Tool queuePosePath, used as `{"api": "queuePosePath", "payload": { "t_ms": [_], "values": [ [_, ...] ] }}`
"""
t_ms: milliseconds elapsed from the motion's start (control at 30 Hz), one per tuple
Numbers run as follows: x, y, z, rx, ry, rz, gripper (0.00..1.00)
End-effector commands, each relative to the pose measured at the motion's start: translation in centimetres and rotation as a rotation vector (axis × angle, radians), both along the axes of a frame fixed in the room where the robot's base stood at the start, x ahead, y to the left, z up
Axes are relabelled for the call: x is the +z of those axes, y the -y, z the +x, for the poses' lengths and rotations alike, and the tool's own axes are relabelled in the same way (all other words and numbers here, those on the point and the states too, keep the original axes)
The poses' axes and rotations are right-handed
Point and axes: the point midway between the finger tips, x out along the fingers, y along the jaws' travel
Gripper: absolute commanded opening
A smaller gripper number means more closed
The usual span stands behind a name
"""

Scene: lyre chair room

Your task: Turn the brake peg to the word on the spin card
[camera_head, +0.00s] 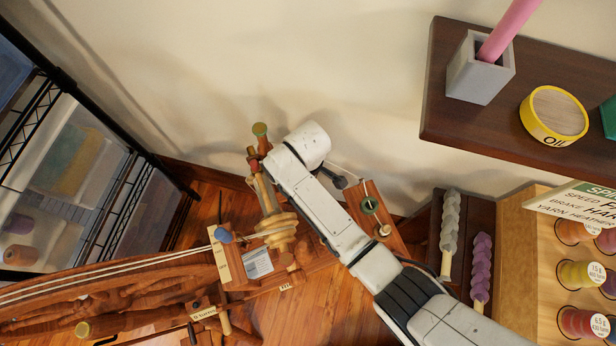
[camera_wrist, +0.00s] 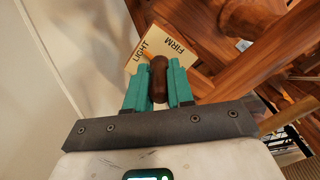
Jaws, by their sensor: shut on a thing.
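The brake peg (camera_wrist: 159,80) is a dark brown rounded wooden handle in the middle of the wrist view. My gripper (camera_wrist: 158,88) has teal fingers shut on it, one on each side. Behind the peg is a cream label (camera_wrist: 160,48) with the words LIGHT at left and FIRM at right. A small orange tip beyond the peg lies close to LIGHT. In the head view my white arm reaches over the spinning wheel (camera_head: 120,275), and my fingers and the peg cannot be made out. The spin card (camera_head: 575,203) is at the right edge, its large words cut off.
A dark shelf (camera_head: 480,125) holds a grey pot (camera_head: 478,75) and a yellow oil tin (camera_head: 553,116) at upper right. A wooden rack (camera_head: 545,265) with yarn spools stands below it. A black-framed shelf unit (camera_head: 60,80) is at left. Bare wall lies behind the wheel.

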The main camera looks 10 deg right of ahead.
Motion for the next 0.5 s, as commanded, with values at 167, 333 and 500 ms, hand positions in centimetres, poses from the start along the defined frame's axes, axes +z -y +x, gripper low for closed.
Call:
{"api": "queuePosePath", "payload": {
  "t_ms": [167, 333, 500],
  "values": [
    [0.34, -0.05, -0.02, -0.152, 0.000, -0.001, 0.00],
    [0.30, -0.09, -0.01, -0.314, 0.000, 0.000, 0.00],
    [0.24, -0.08, 0.01, -0.473, 0.000, 0.000, 0.00]
  ]
}}
